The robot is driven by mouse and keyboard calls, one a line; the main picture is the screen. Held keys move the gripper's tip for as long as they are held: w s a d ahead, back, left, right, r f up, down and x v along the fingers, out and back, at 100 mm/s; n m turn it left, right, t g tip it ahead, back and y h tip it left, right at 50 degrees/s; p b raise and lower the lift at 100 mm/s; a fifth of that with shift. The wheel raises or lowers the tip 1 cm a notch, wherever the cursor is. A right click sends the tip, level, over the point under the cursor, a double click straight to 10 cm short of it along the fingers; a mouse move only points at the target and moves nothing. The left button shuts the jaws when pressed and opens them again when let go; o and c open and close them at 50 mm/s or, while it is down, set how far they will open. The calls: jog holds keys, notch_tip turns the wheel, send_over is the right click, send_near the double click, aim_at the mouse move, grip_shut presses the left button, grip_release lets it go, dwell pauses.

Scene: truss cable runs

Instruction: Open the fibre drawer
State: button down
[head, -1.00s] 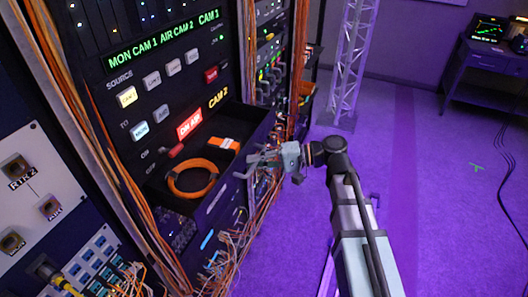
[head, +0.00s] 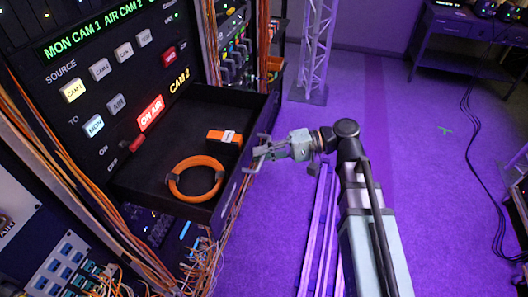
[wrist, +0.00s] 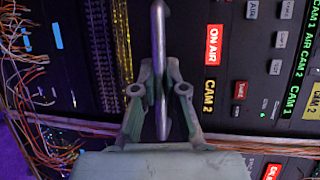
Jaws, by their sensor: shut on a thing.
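The fibre drawer (head: 150,172) is a black tray pulled well out from the rack in the head view. A coiled orange cable (head: 196,178) and an orange item with a white label (head: 224,137) lie inside it. My gripper (head: 257,158) is at the drawer's front, on its right side in the head view. In the wrist view my gripper (wrist: 160,85) is shut on an upright grey bar, the drawer handle (wrist: 159,40). The drawer's interior is out of sight in the wrist view.
The rack panel with a lit ON AIR button (head: 150,113) stands behind the drawer. Orange cables (head: 205,262) hang below it. A truss tower (head: 317,45) stands at the back. The purple floor at right is mostly clear, with a bench (head: 470,40) at the far right.

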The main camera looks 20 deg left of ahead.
jog(key=c, duration=1.2)
grip_release()
jog(key=v, duration=1.2)
